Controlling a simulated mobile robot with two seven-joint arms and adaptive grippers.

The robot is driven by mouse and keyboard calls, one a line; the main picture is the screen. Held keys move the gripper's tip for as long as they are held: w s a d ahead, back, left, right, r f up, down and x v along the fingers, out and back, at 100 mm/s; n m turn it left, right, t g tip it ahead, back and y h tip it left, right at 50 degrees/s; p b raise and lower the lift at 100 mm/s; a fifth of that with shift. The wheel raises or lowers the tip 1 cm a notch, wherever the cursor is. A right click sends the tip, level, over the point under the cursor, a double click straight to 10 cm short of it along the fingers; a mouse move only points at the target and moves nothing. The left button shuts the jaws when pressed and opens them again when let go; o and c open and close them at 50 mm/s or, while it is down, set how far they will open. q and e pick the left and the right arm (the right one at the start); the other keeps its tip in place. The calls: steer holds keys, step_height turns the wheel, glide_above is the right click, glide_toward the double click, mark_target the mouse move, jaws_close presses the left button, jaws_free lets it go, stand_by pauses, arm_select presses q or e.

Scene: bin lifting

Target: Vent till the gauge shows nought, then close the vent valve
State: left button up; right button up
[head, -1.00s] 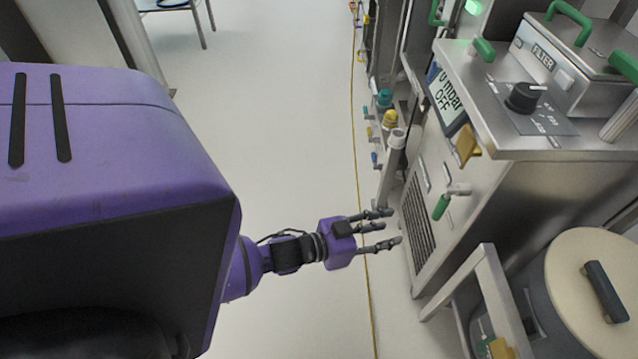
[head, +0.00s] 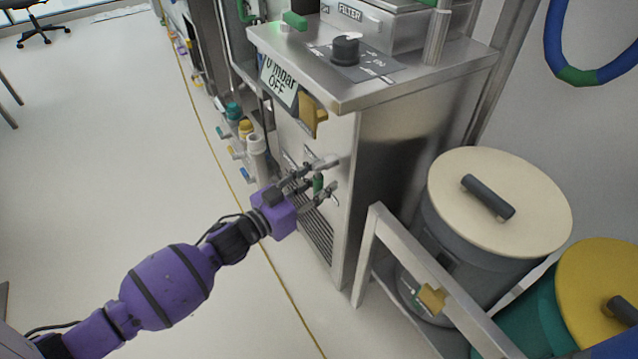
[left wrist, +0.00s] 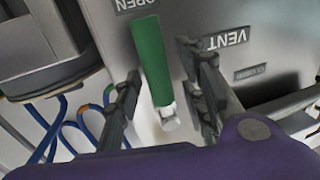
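The vent valve has a green lever handle (head: 318,184) on the front of the steel cabinet (head: 400,130). In the left wrist view the green handle (left wrist: 150,58) lies between the fingers, beside the upside-down labels VENT (left wrist: 227,40) and OPEN. My left gripper (head: 326,176) is at the handle; it is open in the left wrist view (left wrist: 163,68), with gaps visible on both sides of the handle. The gauge display (head: 278,80) reads 0 mbar and OFF, seen tilted, with its left edge hard to read. My right gripper is not in view.
A black knob (head: 346,49) sits on the cabinet top, and a yellow handle (head: 313,115) juts out above the valve. Lidded drums (head: 500,205) stand on a low metal frame (head: 400,240) at right.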

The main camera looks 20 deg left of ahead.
arm_select(q)
jaws_close()
stand_by(0.3)
